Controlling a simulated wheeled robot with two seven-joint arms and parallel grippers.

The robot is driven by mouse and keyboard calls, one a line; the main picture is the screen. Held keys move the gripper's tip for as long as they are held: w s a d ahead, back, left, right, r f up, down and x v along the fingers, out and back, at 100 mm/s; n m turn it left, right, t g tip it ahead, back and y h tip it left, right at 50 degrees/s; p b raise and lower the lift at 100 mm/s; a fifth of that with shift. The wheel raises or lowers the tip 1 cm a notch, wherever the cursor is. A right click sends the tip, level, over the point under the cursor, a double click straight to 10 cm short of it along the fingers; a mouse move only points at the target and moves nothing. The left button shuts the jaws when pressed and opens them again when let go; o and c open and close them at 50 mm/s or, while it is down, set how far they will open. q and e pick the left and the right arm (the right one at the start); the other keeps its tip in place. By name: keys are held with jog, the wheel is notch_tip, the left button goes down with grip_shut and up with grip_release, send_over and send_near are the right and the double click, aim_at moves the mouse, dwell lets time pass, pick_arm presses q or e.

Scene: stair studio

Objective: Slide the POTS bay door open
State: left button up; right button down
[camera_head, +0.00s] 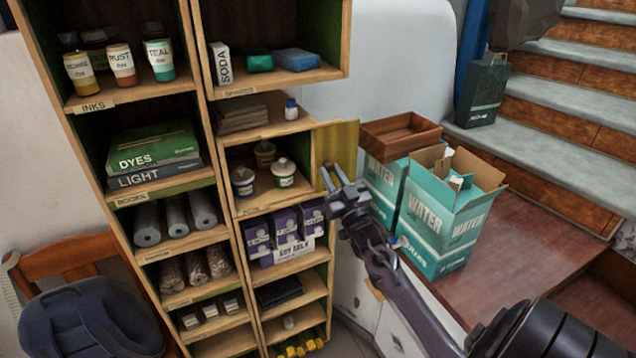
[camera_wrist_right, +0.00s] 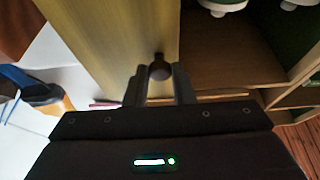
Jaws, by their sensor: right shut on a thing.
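The sliding door (camera_head: 338,147) is an olive-yellow wooden panel at the right side of the shelf's middle bay, sticking out past the shelf's edge. The bay beside it is uncovered, with lidded pots (camera_head: 283,172) showing inside; its label is not readable. In the right wrist view the door (camera_wrist_right: 110,45) fills the upper left, with a dark round knob (camera_wrist_right: 159,68) on it. My right gripper (camera_head: 335,180) is at the door's lower part. Its fingers (camera_wrist_right: 158,88) are shut around the knob. My left gripper is not in view.
Teal WATER boxes (camera_head: 437,235) and a wooden tray (camera_head: 402,133) stand close to the right of the door. Stairs (camera_head: 570,100) rise at the right. A chair (camera_head: 65,255) with a dark blue bag (camera_head: 90,320) is at the lower left.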

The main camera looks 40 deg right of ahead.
jog(key=c, duration=1.2)
grip_release()
jog(key=shift+c, duration=0.2)
jog(key=b+v, duration=0.2)
jog(key=v, duration=0.6)
